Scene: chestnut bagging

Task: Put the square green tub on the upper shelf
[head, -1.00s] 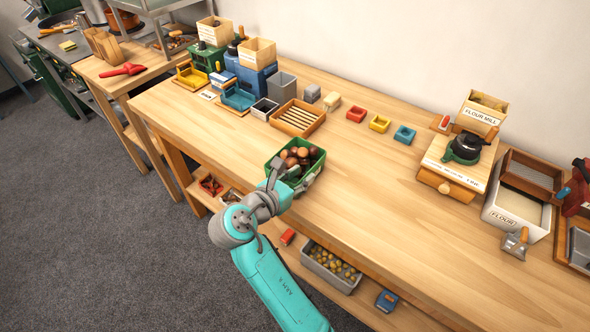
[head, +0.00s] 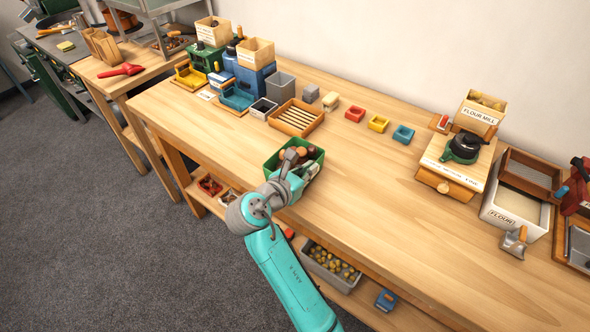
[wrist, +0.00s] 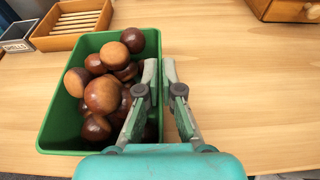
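The green tub (head: 272,161) stands near the front edge of the wooden table, filled with brown chestnuts (wrist: 103,95). In the wrist view the tub (wrist: 58,128) fills the left half. My gripper (head: 291,160) is over the tub's near right part in the head view. In the wrist view my gripper (wrist: 160,75) points at the tub's right wall, with one finger on the chestnut side and one outside. A narrow gap shows between the fingertips; whether they touch the wall is unclear. A metal rack (head: 150,6) with shelves, cut off by the top edge, stands at upper left.
A slatted wooden tray (head: 297,117) and grey bin (head: 281,85) stand behind the tub. Small red, yellow and blue trays (head: 378,124) lie farther right. A flour mill (head: 460,160) and flour box (head: 515,205) are at right. The table's middle is clear.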

